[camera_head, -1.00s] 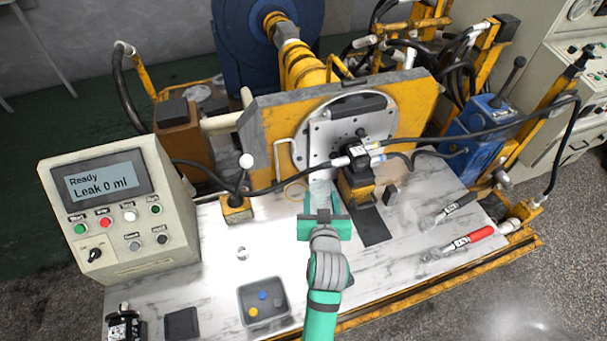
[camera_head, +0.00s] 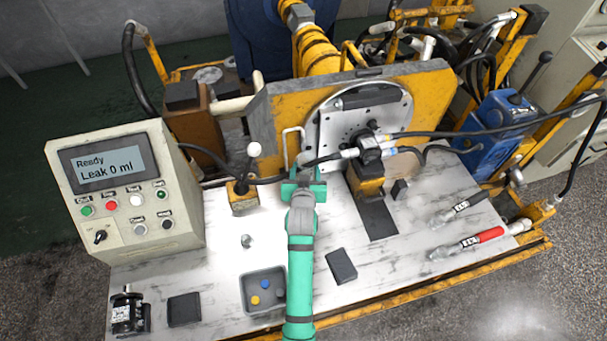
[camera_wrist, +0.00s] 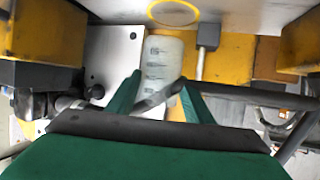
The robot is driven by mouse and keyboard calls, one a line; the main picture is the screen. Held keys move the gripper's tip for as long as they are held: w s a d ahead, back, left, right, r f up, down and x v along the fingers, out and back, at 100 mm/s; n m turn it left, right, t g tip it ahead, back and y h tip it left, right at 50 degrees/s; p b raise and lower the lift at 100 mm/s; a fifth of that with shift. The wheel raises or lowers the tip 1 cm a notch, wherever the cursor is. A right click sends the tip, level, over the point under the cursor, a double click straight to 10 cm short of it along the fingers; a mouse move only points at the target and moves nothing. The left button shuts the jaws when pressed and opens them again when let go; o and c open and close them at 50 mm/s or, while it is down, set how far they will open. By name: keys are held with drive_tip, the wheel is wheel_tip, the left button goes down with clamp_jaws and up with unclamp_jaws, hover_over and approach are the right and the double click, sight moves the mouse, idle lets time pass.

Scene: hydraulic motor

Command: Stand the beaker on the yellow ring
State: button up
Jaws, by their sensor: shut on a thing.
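The beaker (camera_wrist: 160,62) is a clear, whitish cylinder with printed markings, held between the fingers of my gripper (camera_wrist: 160,98) in the wrist view. The yellow ring (camera_wrist: 173,12) is a thin outline on the pale tabletop at the top of the wrist view. The beaker's far end appears just short of the ring in that picture; I cannot tell its height above the table. In the head view my green gripper (camera_head: 304,178) is in front of the motor plate, and it hides the ring and most of the beaker.
The round-faced plate (camera_head: 350,128) and the hose-fitted motor block (camera_head: 368,172) stand close behind and right of my gripper. A yellow block with a white-knobbed lever (camera_head: 243,200) stands just left. A grey tray (camera_head: 250,300) and a dark pad (camera_head: 341,265) lie in front.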

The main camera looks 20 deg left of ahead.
drive_tip(key=shift+w+a+f, duration=0.4)
drive_tip(key=shift+f, duration=1.8)
drive_tip(key=shift+f, duration=0.1)
drive_tip(key=o, duration=1)
drive_tip(key=shift+o, duration=0.2)
